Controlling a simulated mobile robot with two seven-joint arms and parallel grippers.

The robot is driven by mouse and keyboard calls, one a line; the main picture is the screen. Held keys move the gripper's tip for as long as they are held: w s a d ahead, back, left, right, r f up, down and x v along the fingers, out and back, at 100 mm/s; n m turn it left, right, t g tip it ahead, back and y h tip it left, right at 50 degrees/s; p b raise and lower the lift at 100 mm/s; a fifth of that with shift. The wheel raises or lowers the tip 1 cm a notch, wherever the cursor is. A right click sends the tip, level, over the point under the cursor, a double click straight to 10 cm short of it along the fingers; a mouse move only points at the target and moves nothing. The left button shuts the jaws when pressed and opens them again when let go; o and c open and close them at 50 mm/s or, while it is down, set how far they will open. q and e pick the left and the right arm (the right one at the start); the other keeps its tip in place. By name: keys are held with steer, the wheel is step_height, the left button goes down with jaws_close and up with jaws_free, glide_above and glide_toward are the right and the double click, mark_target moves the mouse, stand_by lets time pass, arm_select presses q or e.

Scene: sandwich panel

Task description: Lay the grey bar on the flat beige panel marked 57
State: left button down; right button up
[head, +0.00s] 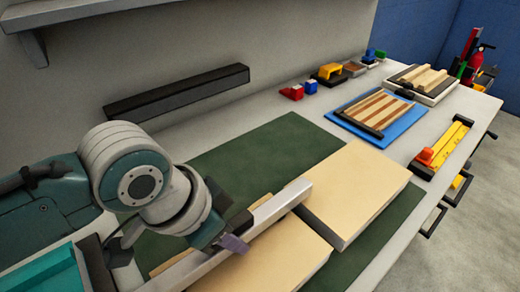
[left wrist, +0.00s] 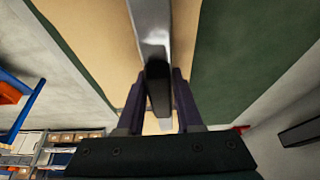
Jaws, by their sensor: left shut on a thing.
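The grey bar (head: 272,212) is a long, light metallic bar running from the lower left towards the middle in the head view. My left gripper (head: 230,222) is shut on it, with purple fingers on either side; the bar (left wrist: 152,25) also shows between the fingers (left wrist: 158,92) in the left wrist view. Two thick beige panels lie flat: a near one (head: 285,260) beside and partly under the bar, and a farther one (head: 358,185) near the bar's far end. No number is legible on either. I cannot tell whether the bar touches a panel. My right gripper is not in view.
A green mat (head: 255,158) lies under the panels on the pale bench. A blue board with striped wood (head: 408,125), a yellow level-like tool (head: 452,142) and small coloured items (head: 292,92) stand farther back. A dark rail (head: 180,92) is at the wall. A teal bin (head: 45,278) is lower left.

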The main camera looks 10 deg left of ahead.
arm_select(q)
steer(key=c, duration=0.6)
jaws_free()
steer(key=shift+o, duration=0.2)
steer(key=shift+r, duration=0.3)
steer(key=p+v, duration=0.4)
steer(key=v, duration=0.7)
steer(key=s+a+n+y, duration=0.2)
steer(key=s+a+n, duration=0.3)
steer(key=s, duration=0.8)
steer(key=shift+a+r+y, duration=0.3)
steer(key=shift+r, duration=0.2)
